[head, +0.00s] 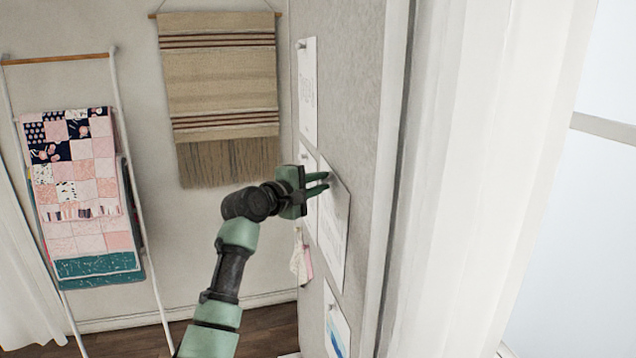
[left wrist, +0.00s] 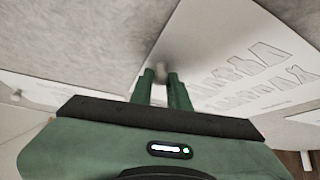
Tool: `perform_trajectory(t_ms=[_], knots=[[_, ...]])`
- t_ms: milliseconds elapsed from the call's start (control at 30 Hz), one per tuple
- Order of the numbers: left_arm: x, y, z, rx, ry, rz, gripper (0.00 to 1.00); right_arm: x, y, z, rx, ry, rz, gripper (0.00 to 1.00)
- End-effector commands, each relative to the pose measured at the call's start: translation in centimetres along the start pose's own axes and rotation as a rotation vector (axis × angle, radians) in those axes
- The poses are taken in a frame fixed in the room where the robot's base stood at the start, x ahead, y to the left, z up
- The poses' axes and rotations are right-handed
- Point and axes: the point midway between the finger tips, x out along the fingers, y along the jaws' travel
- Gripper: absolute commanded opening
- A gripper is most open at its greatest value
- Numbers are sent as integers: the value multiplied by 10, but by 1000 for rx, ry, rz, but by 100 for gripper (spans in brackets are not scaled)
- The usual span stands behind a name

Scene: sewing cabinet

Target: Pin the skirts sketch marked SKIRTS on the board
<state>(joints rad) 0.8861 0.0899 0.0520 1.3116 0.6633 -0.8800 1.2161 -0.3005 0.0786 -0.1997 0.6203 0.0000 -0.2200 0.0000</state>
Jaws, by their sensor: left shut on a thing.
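A white sketch sheet (head: 333,230) is against the grey board (head: 345,100), its top edge at my left gripper. In the left wrist view the sheet (left wrist: 235,60) bears outlined shapes that look like skirts; I cannot read a label. My left gripper (head: 326,183) is shut on a small grey pin (left wrist: 162,70) at the sheet's top edge. Whether the pin is in the board cannot be told. My right gripper is not in view.
Another sheet (head: 307,90) is pinned higher on the board, and one with blue (head: 337,335) lower down. A woven hanging (head: 220,90) and a ladder rack with quilts (head: 85,180) are at the left. A white curtain (head: 480,180) is right of the board.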

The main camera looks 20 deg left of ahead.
Motion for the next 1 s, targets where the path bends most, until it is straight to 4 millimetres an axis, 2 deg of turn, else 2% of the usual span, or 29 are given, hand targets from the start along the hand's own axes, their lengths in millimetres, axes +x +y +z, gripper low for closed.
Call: perform_trajectory(t_ms=[333, 367, 433, 767, 867, 1000], knots=[[3, 0, 2, 0, -1, 1, 0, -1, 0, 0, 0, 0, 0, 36], [3, 0, 2, 0, -1, 1, 22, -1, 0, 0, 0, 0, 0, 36], [3, 0, 2, 0, -1, 1, 42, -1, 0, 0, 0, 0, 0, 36], [2, 0, 2, 0, 0, 0, 42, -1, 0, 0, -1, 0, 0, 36], [-4, -1, 1, 0, 0, 1, 42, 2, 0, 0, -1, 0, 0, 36], [-23, -3, 1, 2, 1, 3, 42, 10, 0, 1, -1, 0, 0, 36]])
